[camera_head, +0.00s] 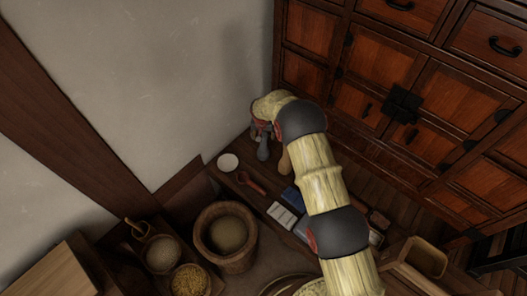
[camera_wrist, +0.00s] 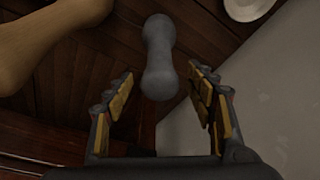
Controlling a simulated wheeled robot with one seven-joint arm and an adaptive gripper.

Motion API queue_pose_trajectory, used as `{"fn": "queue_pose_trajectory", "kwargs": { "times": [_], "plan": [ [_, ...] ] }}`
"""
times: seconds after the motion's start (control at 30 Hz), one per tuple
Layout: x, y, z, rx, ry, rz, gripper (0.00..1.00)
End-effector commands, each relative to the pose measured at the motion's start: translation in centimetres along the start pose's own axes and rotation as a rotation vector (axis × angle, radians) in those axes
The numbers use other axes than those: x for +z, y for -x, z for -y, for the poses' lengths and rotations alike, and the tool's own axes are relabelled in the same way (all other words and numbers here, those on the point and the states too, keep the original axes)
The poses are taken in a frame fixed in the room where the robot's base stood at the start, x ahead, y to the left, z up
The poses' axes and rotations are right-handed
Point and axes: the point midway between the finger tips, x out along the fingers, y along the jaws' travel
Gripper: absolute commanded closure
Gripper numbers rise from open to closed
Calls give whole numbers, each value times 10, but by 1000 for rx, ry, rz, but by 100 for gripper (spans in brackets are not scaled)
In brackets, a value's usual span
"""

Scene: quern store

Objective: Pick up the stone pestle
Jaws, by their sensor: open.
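The stone pestle is grey and smooth, narrow in the middle with rounded ends. In the wrist view the stone pestle (camera_wrist: 160,58) lies ahead of my gripper (camera_wrist: 160,80), with its near end around the gap between the two fingertips. The fingers are spread apart and do not visibly touch it. In the head view the stone pestle (camera_head: 263,150) shows just below my gripper (camera_head: 262,129), near the wall corner. My arm hides part of the area around it.
A wooden pestle (camera_head: 285,163) is close on the right; it also shows in the wrist view (camera_wrist: 40,45). A white dish (camera_head: 228,162) and reddish spoon (camera_head: 252,184) are nearby. A wooden mortar (camera_head: 225,262) stands nearer. The wall and drawer cabinet (camera_head: 385,65) bound the spot.

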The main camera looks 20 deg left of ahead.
Motion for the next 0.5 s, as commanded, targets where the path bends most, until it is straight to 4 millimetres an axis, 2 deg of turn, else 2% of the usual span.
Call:
{"fn": "queue_pose_trajectory", "kwargs": {
  "times": [0.13, 0.5],
  "plan": [
    [0, 1, 0, 0, 0, 0, 45],
    [0, 1, 0, 0, 0, 0, 66]
  ]
}}
